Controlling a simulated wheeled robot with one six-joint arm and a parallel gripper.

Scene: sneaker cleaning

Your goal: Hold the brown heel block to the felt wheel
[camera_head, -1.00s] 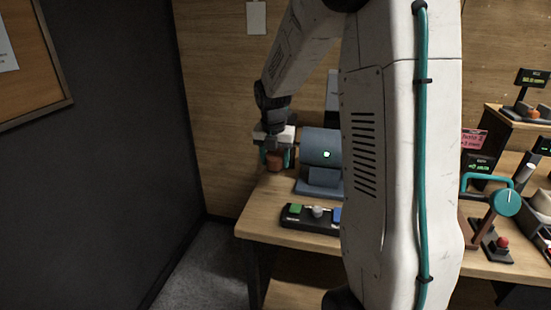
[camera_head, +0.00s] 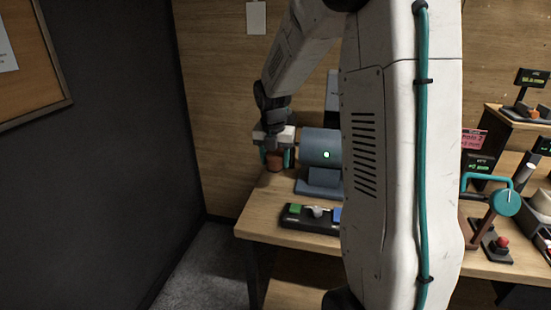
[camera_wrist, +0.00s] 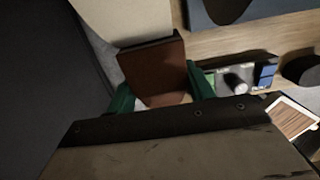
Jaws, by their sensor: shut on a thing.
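My gripper (camera_head: 276,157) is shut on the brown heel block (camera_head: 273,161) at the left end of the bench machine. In the wrist view, the reddish-brown block (camera_wrist: 155,70) sits between my gripper's teal fingers (camera_wrist: 160,92), with a darker strip along its far edge. A cream surface, which looks like the felt wheel (camera_wrist: 115,17), lies just beyond that edge. The block appears very close to it, but I cannot tell whether they touch. In the head view the wheel is not clearly seen behind my gripper.
The blue-grey machine housing (camera_head: 318,147) shows a green light. A control box (camera_head: 311,216) with green and blue buttons and a grey knob stands before it on the wooden bench (camera_head: 265,221). A teal-handled device (camera_head: 505,202) and red button (camera_head: 501,242) are at right.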

